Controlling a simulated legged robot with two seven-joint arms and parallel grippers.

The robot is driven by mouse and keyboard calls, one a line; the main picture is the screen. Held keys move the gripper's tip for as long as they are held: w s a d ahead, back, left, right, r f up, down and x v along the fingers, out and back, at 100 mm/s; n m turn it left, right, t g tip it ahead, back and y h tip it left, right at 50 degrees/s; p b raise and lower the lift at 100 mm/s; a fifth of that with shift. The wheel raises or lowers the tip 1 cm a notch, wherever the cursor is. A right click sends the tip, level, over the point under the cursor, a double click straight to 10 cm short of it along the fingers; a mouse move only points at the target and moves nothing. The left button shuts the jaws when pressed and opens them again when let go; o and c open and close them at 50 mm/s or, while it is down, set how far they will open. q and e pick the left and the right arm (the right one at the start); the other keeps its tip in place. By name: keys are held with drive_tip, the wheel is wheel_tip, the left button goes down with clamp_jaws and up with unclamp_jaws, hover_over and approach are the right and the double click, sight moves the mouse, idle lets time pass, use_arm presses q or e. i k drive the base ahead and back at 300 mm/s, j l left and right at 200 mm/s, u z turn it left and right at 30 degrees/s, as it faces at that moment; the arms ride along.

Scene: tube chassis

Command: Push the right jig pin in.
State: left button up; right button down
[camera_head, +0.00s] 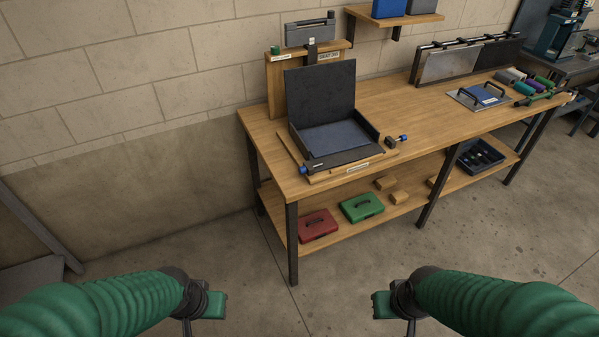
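An open black jig with a raised back panel (320,95) and a shallow tray (338,140) sits on a wooden base at the left end of the workbench. The right jig pin (403,138) has a blue end and sticks out at a dark block just right of the tray. Another blue-ended pin (304,169) sits at the tray's front left corner. My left gripper (206,312) and my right gripper (391,312) are low in the picture, well short of the bench and apart from the jig. Their fingers are partly cut off, so their opening is unclear.
The wooden workbench (400,107) has a lower shelf with a red case (318,226), a green case (362,207) and wooden blocks. A plate with a blue item (481,95) and coloured rollers lie at the bench's right. The floor before the bench is clear.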

sight(403, 137)
drive_tip(key=l+u, duration=0.15)
drive_tip(key=u, duration=0.3)
drive_tip(key=l+u, duration=0.4)
drive_tip(key=l, duration=0.6)
drive_tip(key=l+u, duration=0.35)
drive_tip(key=l, duration=1.35)
drive_tip(key=k+l, duration=0.15)
drive_tip(key=l, duration=1.15)
drive_tip(key=k+l+u, duration=0.1)
drive_tip(key=l, duration=0.55)
drive_tip(key=k+l, duration=0.1)
drive_tip(key=l, duration=0.55)
